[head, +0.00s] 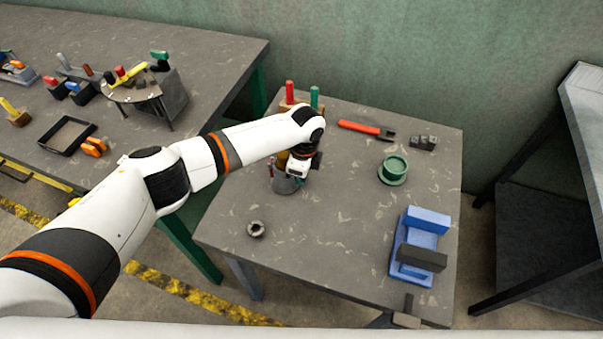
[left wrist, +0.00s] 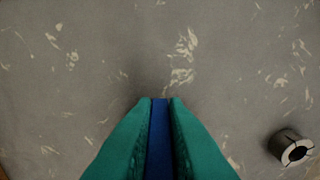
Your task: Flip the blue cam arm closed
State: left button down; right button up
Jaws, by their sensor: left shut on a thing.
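My left gripper (head: 287,188) is over the near-left part of the right-hand grey table, pointing down. In the left wrist view its green fingers (left wrist: 160,102) are shut on a narrow blue piece (left wrist: 159,135). I cannot tell whether this piece is the blue cam arm; its lower end and what it joins are hidden. A small fixture with a blue top (head: 72,86) stands on the left-hand table, beside one with a red top (head: 50,80). My right gripper is not in view.
A grey ring (head: 256,229) lies near the table's front left; it also shows in the left wrist view (left wrist: 292,148). A blue vise-like block (head: 428,219), a green round part (head: 393,170) and red-handled pliers (head: 360,128) occupy the right and back. The table's middle is clear.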

pick_arm(q)
jog(key=shift+a+y, duration=0.1)
jog(key=shift+y, duration=0.3)
jog(key=c, duration=1.4)
grip_release()
jog(key=shift+c, duration=0.2)
notch_tip(320, 180, up, 12)
jog(key=d+b, duration=0.1)
jog(key=b, duration=0.1)
jog(key=shift+s+d, duration=0.2)
jog(key=shift+d, duration=0.05)
